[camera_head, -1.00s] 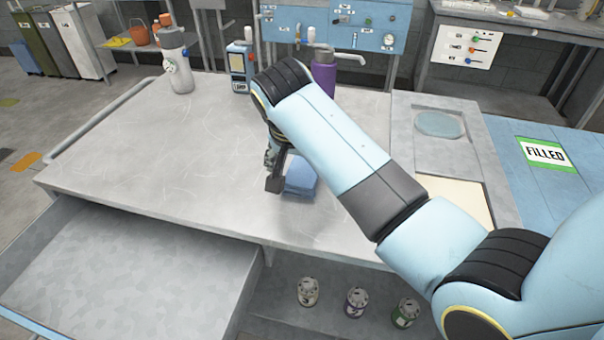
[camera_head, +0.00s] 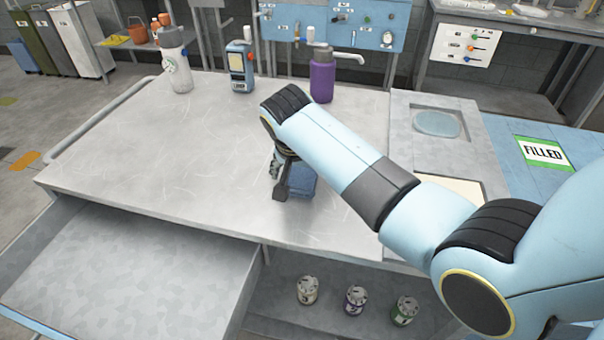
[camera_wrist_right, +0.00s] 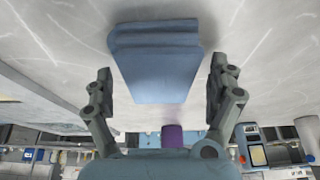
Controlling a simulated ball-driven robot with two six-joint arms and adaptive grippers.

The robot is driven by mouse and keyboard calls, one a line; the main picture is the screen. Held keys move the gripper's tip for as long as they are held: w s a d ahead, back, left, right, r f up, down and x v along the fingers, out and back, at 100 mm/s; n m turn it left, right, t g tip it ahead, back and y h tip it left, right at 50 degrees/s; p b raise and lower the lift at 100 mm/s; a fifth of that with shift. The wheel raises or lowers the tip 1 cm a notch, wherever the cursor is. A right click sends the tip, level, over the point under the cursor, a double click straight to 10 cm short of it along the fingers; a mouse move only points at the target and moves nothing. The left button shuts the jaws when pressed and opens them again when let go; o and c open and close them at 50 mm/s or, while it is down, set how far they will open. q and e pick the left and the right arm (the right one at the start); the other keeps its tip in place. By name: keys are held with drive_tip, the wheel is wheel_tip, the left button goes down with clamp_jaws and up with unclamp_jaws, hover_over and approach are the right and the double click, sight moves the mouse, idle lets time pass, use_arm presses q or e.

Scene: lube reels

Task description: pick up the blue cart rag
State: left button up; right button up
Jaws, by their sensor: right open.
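The blue cart rag (camera_head: 301,180) is a folded blue cloth lying on the grey cart top (camera_head: 200,150), partly hidden behind my right gripper (camera_head: 280,178) in the head view. In the right wrist view the rag (camera_wrist_right: 155,65) lies between and just beyond the two fingers of my right gripper (camera_wrist_right: 160,90). The fingers are spread wide, one on each side of it, with gaps showing. The gripper is open and empty. My left gripper is in neither current view.
A white bottle (camera_head: 176,62), a blue container (camera_head: 241,65) and a purple bottle (camera_head: 322,78) stand at the cart's back edge. Several small cans, one with a purple label (camera_head: 355,300), sit on the lower shelf. An open drawer (camera_head: 120,285) is at front left. The cart top's left half is clear.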

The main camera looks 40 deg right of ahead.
drive_tip(key=shift+f, duration=0.1)
idle(0.3)
drive_tip(key=shift+s, duration=0.1)
drive_tip(key=c, duration=1.3)
drive_tip(key=shift+o, duration=0.2)
